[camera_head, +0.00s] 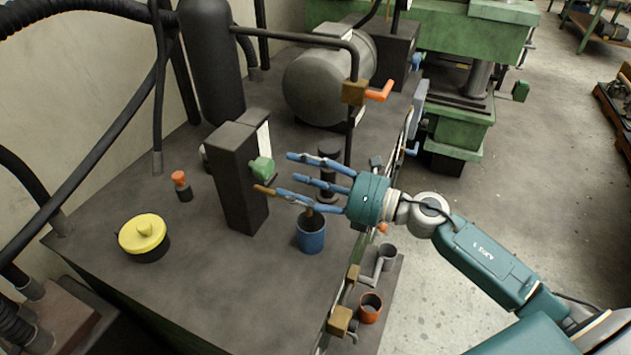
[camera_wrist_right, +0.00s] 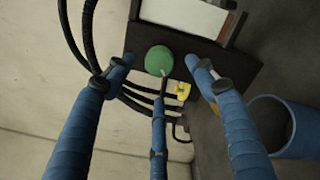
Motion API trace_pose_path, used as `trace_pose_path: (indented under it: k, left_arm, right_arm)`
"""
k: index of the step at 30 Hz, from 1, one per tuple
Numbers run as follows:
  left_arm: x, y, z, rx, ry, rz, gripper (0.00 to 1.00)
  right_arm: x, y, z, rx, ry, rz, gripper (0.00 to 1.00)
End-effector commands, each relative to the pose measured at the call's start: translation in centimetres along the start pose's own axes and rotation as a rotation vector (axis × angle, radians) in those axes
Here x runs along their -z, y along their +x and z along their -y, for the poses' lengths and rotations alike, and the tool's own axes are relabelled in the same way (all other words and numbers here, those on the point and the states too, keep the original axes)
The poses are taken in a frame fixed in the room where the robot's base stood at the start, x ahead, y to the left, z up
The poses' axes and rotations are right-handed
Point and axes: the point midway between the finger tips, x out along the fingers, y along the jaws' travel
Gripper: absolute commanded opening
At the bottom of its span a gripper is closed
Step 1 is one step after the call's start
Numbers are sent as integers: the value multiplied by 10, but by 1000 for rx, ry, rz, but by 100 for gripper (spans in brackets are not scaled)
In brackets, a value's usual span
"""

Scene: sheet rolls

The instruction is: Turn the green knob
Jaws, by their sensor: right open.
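The green knob (camera_head: 262,168) sticks out from the right face of a dark upright box (camera_head: 238,185) on the dark machine top. In the right wrist view the green knob (camera_wrist_right: 159,60) shows round, near the top middle. My right gripper (camera_head: 279,174) reaches in from the right with its blue fingers pointing at the knob. Its fingers are spread and empty. In the right wrist view my right gripper (camera_wrist_right: 160,72) has one finger on each side of the knob and one below it; whether any finger touches it I cannot tell. My left gripper is not in view.
A blue cup (camera_head: 311,238) stands just below the fingers. A yellow-lidded pot (camera_head: 144,236) and a small orange-topped part (camera_head: 180,183) stand left of the box. An orange-handled valve (camera_head: 377,92) is behind. Bare machine top (camera_head: 215,290) lies in front.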

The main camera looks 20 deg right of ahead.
Motion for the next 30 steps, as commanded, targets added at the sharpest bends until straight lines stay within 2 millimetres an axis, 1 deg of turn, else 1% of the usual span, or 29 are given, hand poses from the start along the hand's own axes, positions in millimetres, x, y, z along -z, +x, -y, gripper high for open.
trace_pose_path:
  k: [1,3,6,9,14,30]
  left_arm:
    - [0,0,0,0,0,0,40]
    - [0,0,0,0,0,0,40]
    - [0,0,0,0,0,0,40]
    - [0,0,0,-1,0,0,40]
    - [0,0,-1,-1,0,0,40]
    - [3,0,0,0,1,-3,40]
  right_arm:
    - [1,-11,1,3,3,-1,56]
    - [1,-23,1,2,3,-1,56]
    - [1,-36,1,2,2,0,56]
    - [0,-45,1,1,1,1,56]
    - [0,-49,0,-1,0,1,56]
    - [0,-49,0,0,0,1,56]
